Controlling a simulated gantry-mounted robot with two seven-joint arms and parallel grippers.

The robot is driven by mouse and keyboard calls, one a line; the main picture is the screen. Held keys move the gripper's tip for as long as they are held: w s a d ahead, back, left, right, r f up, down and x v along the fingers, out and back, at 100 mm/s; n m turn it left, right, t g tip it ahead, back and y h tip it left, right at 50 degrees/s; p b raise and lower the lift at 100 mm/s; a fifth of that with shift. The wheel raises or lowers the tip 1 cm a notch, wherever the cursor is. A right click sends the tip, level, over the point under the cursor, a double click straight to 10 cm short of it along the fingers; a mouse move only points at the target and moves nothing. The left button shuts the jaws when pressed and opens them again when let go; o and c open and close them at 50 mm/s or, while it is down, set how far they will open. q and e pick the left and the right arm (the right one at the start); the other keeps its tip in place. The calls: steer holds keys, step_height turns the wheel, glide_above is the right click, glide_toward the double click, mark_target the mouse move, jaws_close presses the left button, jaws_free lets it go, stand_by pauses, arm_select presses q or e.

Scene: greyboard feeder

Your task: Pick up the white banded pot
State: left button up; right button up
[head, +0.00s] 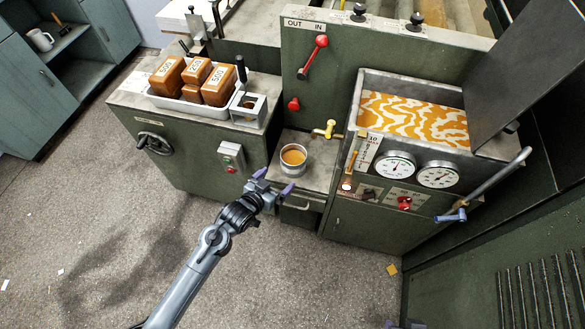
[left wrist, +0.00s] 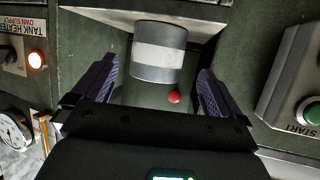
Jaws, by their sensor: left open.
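The white banded pot (head: 293,161) stands upright on a small shelf under a brass tap and holds orange liquid. In the left wrist view the pot (left wrist: 158,52) is a grey cylinder with a white band round it. My left gripper (head: 274,183) is open and empty, just in front of the pot. In the left wrist view its purple fingers (left wrist: 157,78) are spread to either side of the pot, with the pot beyond them. My right gripper (head: 404,325) barely shows at the bottom edge of the head view, too little to tell its jaws.
The brass tap (head: 327,130) is above and right of the pot. A cabinet with a white tray (head: 190,108) of brown blocks stands left, with a start button box (head: 231,156). The gauge panel (head: 394,165) and a lever (head: 490,182) are right. The floor in front is mostly clear.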

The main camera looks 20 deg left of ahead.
mark_target(287, 171)
arm_select(q)
steer(key=b+x, duration=0.1)
steer(key=x, duration=0.4)
steer(key=shift+b, duration=0.4)
steer(key=shift+w+f+b, duration=0.3)
steer(key=shift+w+b, duration=0.1)
steer(key=b+x, duration=0.2)
steer(key=x, duration=0.1)
steer(key=shift+d+f, duration=0.1)
steer(key=shift+f, duration=0.05)
steer(key=shift+w+d+f+b, duration=0.15)
steer(key=shift+w+b, duration=0.2)
steer(key=shift+w, duration=0.3)
steer(key=shift+s, duration=0.1)
steer(key=shift+c, duration=1)
steer(key=c, duration=0.9)
steer(key=shift+o, duration=0.2)
